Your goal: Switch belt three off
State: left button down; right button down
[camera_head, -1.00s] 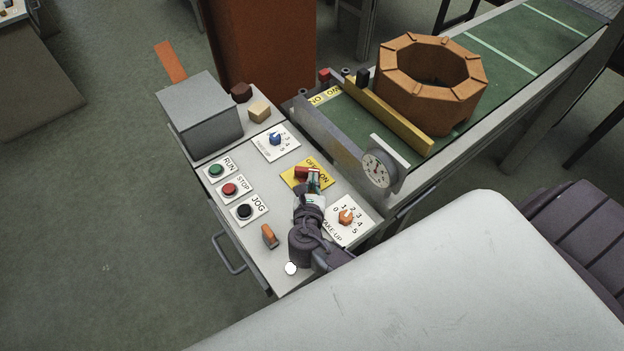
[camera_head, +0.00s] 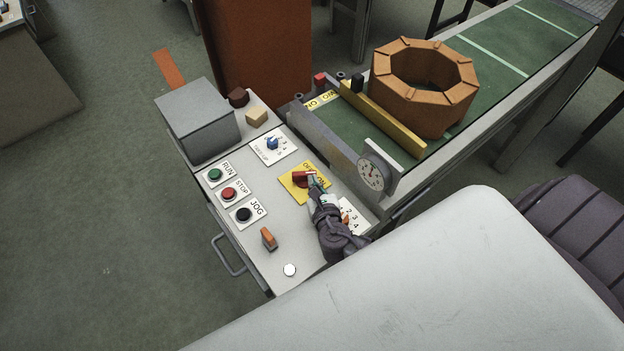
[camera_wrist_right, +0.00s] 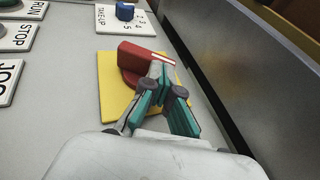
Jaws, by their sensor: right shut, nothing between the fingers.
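The red rotary switch handle (camera_head: 303,177) sits on a yellow plate (camera_head: 291,191) lettered OFF and ON, on the sloping control panel. In the right wrist view, the red handle (camera_wrist_right: 135,58) lies across the yellow plate (camera_wrist_right: 112,88), with a white mark on its right end. My right gripper (camera_head: 314,181) is shut and empty at the handle's right end. In the right wrist view, the gripper's fingertips (camera_wrist_right: 162,76) overlap that end; whether they touch it is unclear. My left gripper is out of view.
RUN (camera_head: 215,175), STOP (camera_head: 230,194) and JOG (camera_head: 244,215) buttons lie left of the switch. A blue knob (camera_head: 272,143) is above; an orange numbered knob (camera_head: 345,217) is partly behind my arm. A gauge (camera_head: 372,174) and low wall (camera_head: 330,142) border the right.

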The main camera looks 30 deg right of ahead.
jog(key=shift+w+d+r+n+y, duration=0.1)
jog(key=shift+d+n+y, duration=0.1)
jog(key=shift+n+y, duration=0.15)
jog(key=shift+w+d, duration=0.1)
jog(key=shift+d, duration=0.1)
dwell(0.5)
